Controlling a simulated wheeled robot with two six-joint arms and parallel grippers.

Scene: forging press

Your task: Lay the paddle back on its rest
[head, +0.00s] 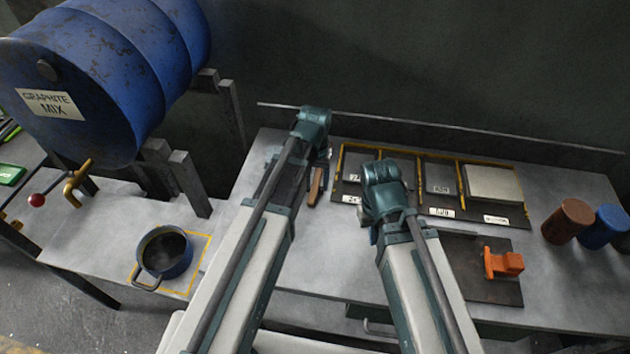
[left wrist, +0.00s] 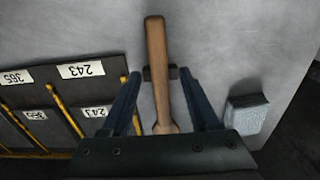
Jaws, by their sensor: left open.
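A wooden handle, which looks like the paddle's (left wrist: 157,60), lies lengthwise between the fingers of my left gripper (left wrist: 160,74) in the left wrist view. The fingers are open, one on each side of the handle, apart from it. A small dark block (left wrist: 171,72) shows at the handle's sides, level with the fingertips; I cannot tell if it is the rest. In the head view the brown handle (head: 316,184) shows just below my left wrist, partly hidden by the arm. My right arm ends over the board's front edge, its fingers hidden.
A dark board (head: 350,197) with yellow dividers and number labels lies right of the handle. A grey block (left wrist: 246,113) shows in the left wrist view. An orange part (head: 503,263), brown (head: 567,221) and blue (head: 604,228) cylinders stand right. A pot (head: 165,254) and blue drum (head: 110,70) are left.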

